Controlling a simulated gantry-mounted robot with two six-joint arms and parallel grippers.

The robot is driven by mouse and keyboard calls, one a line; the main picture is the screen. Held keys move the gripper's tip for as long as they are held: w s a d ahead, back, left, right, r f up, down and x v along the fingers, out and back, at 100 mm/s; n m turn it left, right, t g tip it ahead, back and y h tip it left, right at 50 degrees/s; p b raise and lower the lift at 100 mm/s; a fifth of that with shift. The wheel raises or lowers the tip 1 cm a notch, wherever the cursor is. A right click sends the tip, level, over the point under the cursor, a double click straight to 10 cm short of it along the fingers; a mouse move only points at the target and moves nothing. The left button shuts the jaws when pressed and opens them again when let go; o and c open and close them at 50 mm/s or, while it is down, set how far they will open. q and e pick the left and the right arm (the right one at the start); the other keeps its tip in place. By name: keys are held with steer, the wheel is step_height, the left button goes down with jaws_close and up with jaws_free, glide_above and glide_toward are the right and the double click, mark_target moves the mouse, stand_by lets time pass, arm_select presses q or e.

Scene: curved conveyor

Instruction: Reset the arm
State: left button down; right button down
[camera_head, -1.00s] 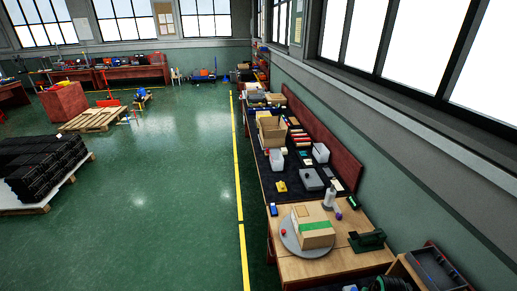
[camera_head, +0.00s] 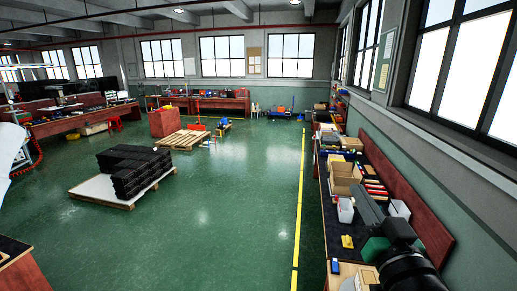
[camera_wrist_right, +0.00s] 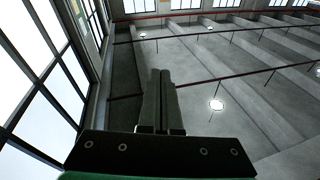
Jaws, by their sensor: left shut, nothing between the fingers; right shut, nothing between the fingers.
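My right gripper (camera_head: 362,200) stands at the lower right of the head view, in front of the workbench. Its dark fingers point up and away, above a green section and a black wrist. In the right wrist view, its two grey fingers (camera_wrist_right: 161,98) are pressed together with nothing between them. They point toward the ceiling. My left gripper does not show in the head view. A white shape (camera_head: 10,150) cuts in at the left edge, and I cannot tell what it is.
A workbench (camera_head: 345,275) with boxes and tools runs along the right wall beside windows. A cardboard box (camera_head: 345,180) sits on it. A pallet (camera_head: 90,193) with black stacks stands on the open green floor. A wooden table corner (camera_head: 25,275) shows at lower left.

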steer(key=s+a+r+n+t+y, duration=0.2)
steer(key=s+r+t, duration=0.5)
steer(key=s+r, duration=1)
steer(key=s, duration=0.3)
steer(key=shift+s, duration=0.3)
step_height(320, 180, down, 53)
steer(key=b, duration=5.3)
steer(key=shift+d+h, duration=0.15)
steer(key=shift+h, duration=0.15)
